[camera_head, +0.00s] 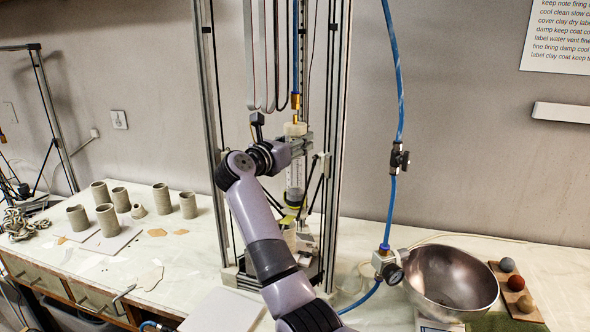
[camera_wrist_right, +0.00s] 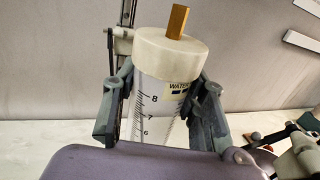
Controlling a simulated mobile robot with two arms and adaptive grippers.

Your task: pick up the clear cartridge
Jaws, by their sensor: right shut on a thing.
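The clear cartridge (camera_head: 296,172) stands upright inside the metal frame of the printer (camera_head: 210,120), with a pale cap and a brass fitting on top. In the right wrist view the cartridge (camera_wrist_right: 150,98) shows a printed scale and a label beginning "WATER". My right gripper (camera_head: 300,146) is shut on the upper part of the cartridge, just under the cap. In the wrist view my right gripper's fingers (camera_wrist_right: 162,108) lie on both sides of it. The cartridge's lower end is partly hidden by printer parts in the head view. My left gripper is not in view.
Several grey clay cups (camera_head: 106,219) stand on the table to the left. A steel bowl (camera_head: 452,278) and a wooden board with coloured balls (camera_head: 515,288) are at the right. A blue hose (camera_head: 392,200) with a valve hangs right of the frame.

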